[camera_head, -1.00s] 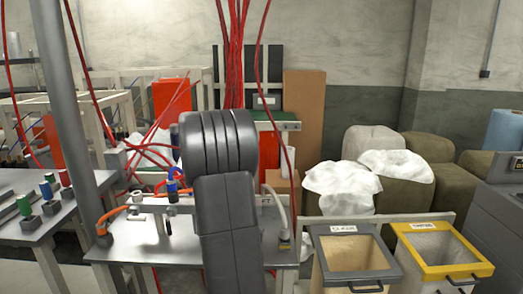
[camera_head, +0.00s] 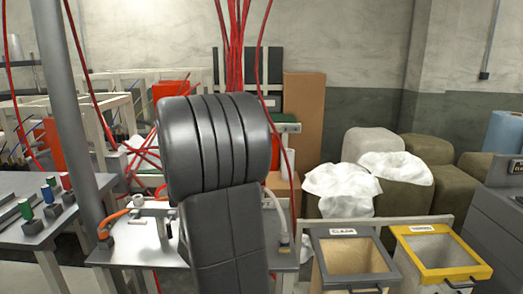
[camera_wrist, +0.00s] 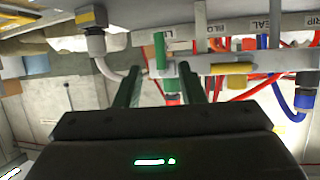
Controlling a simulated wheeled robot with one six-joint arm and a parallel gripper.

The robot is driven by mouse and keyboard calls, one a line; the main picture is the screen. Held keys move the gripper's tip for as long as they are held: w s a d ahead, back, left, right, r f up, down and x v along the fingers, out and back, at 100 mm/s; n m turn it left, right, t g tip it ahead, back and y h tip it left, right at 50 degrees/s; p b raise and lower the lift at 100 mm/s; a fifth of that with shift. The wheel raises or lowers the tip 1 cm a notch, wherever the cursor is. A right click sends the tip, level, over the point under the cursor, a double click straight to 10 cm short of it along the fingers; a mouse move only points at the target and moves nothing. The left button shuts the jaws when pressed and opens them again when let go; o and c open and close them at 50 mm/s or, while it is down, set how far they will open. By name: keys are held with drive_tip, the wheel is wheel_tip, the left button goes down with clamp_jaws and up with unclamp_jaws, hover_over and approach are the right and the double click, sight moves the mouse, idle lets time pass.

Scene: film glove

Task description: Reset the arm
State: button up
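My arm (camera_head: 220,150) fills the middle of the head view as thick dark grey links; my gripper is hidden behind it there. In the wrist view my gripper (camera_wrist: 158,66) shows two dark green fingers with a clear gap between them, open and holding nothing that I can see. A green fitting (camera_wrist: 160,50) on a labelled grey panel (camera_wrist: 240,22) appears beyond and between the fingertips. Whether the fingers touch it cannot be told. Yellow, red and blue fittings with hoses lie to its right.
A metal workbench (camera_head: 120,255) stands behind my arm. Left is a bench with green, blue and red knobs (camera_head: 50,210) and a grey post (camera_head: 68,110). Red hoses (camera_head: 236,50) hang above. A grey-rimmed bin (camera_head: 352,255) and a yellow-rimmed bin (camera_head: 440,252) stand right.

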drive_tip(key=b+x, duration=0.1)
drive_tip(key=x, duration=1)
drive_tip(key=shift+w+f, duration=0.15)
drive_tip(key=shift+w, duration=0.15)
drive_tip(key=shift+s+d+n+h+p, duration=0.15)
drive_tip(key=shift+d+n+h+p, duration=0.2)
drive_tip(key=shift+n, duration=0.25)
drive_tip(key=shift+d+r+n+t+h, duration=0.3)
drive_tip(key=shift+n+h, duration=0.15)
drive_tip(key=shift+n, duration=0.15)
drive_tip(key=shift+f, duration=0.1)
